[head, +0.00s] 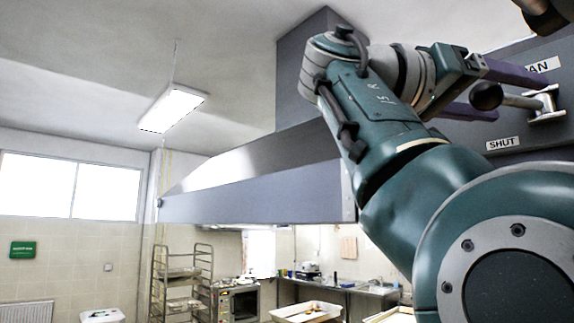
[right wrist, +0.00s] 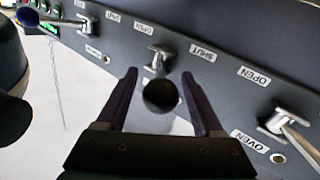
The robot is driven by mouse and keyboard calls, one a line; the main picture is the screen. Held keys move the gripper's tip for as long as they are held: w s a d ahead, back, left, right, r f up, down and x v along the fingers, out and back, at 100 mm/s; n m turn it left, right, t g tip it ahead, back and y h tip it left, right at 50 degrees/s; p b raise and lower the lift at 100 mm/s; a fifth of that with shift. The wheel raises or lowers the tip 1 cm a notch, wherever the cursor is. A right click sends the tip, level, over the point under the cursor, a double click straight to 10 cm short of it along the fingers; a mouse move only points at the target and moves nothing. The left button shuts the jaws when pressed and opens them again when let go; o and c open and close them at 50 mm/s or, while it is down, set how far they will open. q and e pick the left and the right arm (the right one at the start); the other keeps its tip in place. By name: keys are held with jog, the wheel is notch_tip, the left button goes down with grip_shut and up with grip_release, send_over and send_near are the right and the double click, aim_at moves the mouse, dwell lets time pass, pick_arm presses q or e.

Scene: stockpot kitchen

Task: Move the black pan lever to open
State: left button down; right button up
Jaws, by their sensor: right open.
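The black pan lever has a round black knob (head: 487,96) on a metal stem that juts from a bracket on the grey panel. In the head view, a partly covered label ending in "AN" is above it and a SHUT label (head: 502,143) below. My right gripper (head: 522,98) is open, with its purple fingers on either side of the lever. The right wrist view shows the knob (right wrist: 160,96) between the open fingers (right wrist: 159,75), with visible gaps on both sides. I cannot tell the lever's exact setting. My left gripper is not in view.
In the right wrist view, a lever with a blue knob (right wrist: 28,17) is at the left. Another metal lever (right wrist: 287,120) by the OVEN label is at the right. In the head view, a grey hood (head: 260,190) hangs behind my arm; a rack (head: 180,280) stands lower left.

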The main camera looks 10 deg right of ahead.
jog(key=shift+c, duration=0.2)
grip_shut()
dwell(0.4)
dwell(0.8)
